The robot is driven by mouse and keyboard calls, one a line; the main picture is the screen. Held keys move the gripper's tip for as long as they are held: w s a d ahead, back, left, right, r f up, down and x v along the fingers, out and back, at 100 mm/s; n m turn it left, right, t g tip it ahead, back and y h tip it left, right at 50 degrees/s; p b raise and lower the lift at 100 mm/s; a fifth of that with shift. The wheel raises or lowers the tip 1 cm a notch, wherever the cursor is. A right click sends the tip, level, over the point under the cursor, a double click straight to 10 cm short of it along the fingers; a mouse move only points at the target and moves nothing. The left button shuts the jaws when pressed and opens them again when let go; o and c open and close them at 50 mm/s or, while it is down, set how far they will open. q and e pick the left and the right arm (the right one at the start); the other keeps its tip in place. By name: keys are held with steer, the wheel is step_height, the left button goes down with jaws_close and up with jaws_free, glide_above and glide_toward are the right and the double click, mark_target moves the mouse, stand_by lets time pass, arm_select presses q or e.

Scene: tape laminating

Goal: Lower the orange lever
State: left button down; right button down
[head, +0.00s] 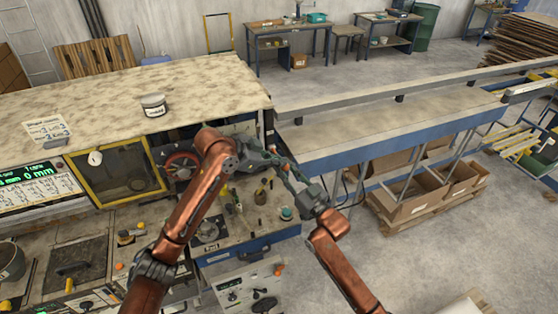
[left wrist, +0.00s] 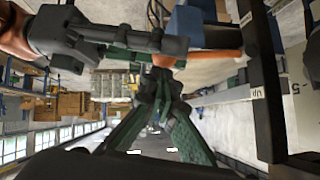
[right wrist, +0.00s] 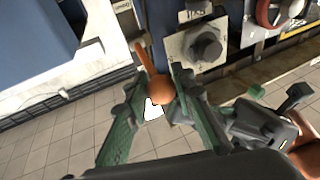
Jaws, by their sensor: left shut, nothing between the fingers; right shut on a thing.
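The orange lever shows in the right wrist view as a thin stem (right wrist: 144,56) with a round ball end (right wrist: 160,88). My right gripper (right wrist: 157,78) has its green fingers on both sides of the ball end and is shut on it. In the left wrist view the lever (left wrist: 212,59) lies across the right gripper's fingers. My left gripper (left wrist: 163,80) is shut and empty, its tips close below the lever; whether they touch it I cannot tell. In the head view the left gripper (head: 275,158) and right gripper (head: 298,180) meet, and I cannot make out the lever there.
A workbench top with tools (head: 240,225) lies below the grippers. A yellow-framed window (head: 118,172) and a red handwheel (head: 180,165) are to the left. A long conveyor table (head: 400,120) runs to the right, with cardboard boxes (head: 410,208) under it. Grey floor is open at the lower right.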

steer(key=shift+r, duration=0.2)
arm_select(q)
steer(key=shift+f, duration=0.95)
arm_select(e)
steer(key=shift+a, duration=0.1)
arm_select(q)
steer(key=shift+s, duration=0.1)
arm_select(e)
steer(key=shift+r, duration=0.1)
steer(key=c, duration=2)
jaws_free()
steer(key=o, duration=0.3)
steer(key=shift+w, duration=0.15)
steer(key=shift+o, duration=0.2)
arm_select(q)
steer(key=shift+r, duration=0.1)
arm_select(e)
steer(key=shift+f, duration=0.2)
